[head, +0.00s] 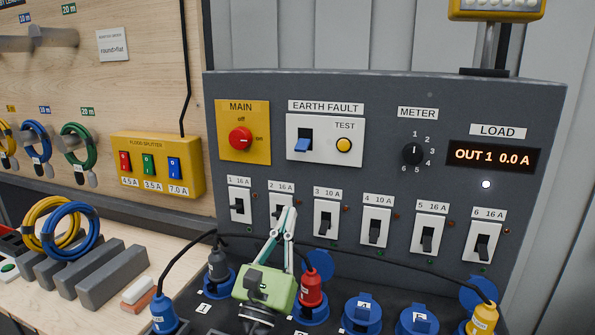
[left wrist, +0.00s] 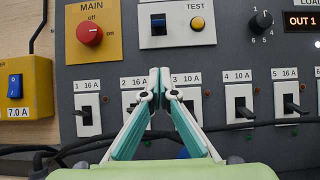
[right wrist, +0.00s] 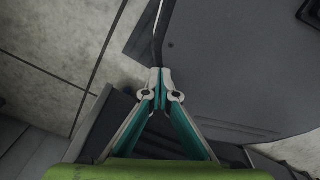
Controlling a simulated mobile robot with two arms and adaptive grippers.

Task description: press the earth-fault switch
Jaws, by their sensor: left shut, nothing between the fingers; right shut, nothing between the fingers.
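The earth-fault switch (head: 305,141) is a blue rocker on a white plate labelled EARTH FAULT, in the upper middle of the dark grey panel (head: 385,100). A yellow round TEST button (head: 344,145) sits to its right on the same plate. In the left wrist view the blue switch (left wrist: 158,22) is at the top, above my fingertips. My left gripper (head: 288,212) is shut and empty, in front of breaker 2 (head: 277,205), below the switch and apart from it. My right gripper (right wrist: 161,75) is shut and empty, beside a dark grey surface; it is not in the head view.
A red MAIN knob (head: 240,139) is left of the switch, a METER dial (head: 412,154) right. Breakers line the row below. Plugs such as the red one (head: 311,289) and black cables stand in front of the panel's foot. A yellow flood splitter (head: 157,165) hangs left.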

